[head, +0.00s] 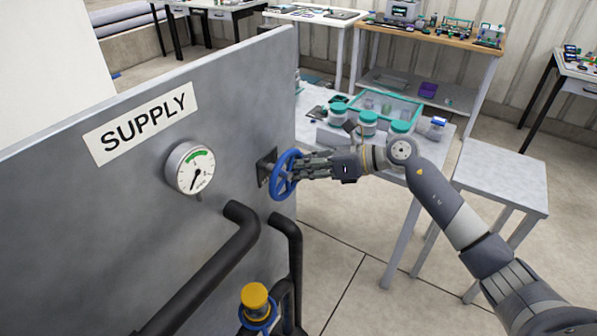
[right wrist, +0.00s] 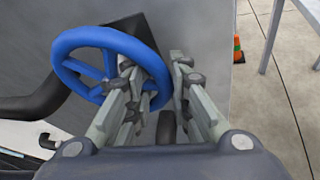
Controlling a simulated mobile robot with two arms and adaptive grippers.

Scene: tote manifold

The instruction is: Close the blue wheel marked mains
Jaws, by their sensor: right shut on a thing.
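The blue wheel (head: 284,175) stands upright on a dark square mount near the right edge of the grey panel (head: 90,215). It also shows in the right wrist view (right wrist: 75,45), with its spokes in sight. My right gripper (head: 303,166) is at the wheel's right side, its fingers on either side of the rim and shut on it. In the right wrist view the fingers (right wrist: 160,80) straddle the right part of the rim. No mains marking is readable in these frames. My left gripper is not in view.
The panel carries a SUPPLY label (head: 141,122) and a round gauge (head: 190,168). Black pipes (head: 205,272) run below, beside a yellow-capped fitting (head: 255,296) with blue at its base. A table with teal-lidded jars (head: 368,123) stands behind my right arm. An orange cone (right wrist: 238,50) stands beyond the panel.

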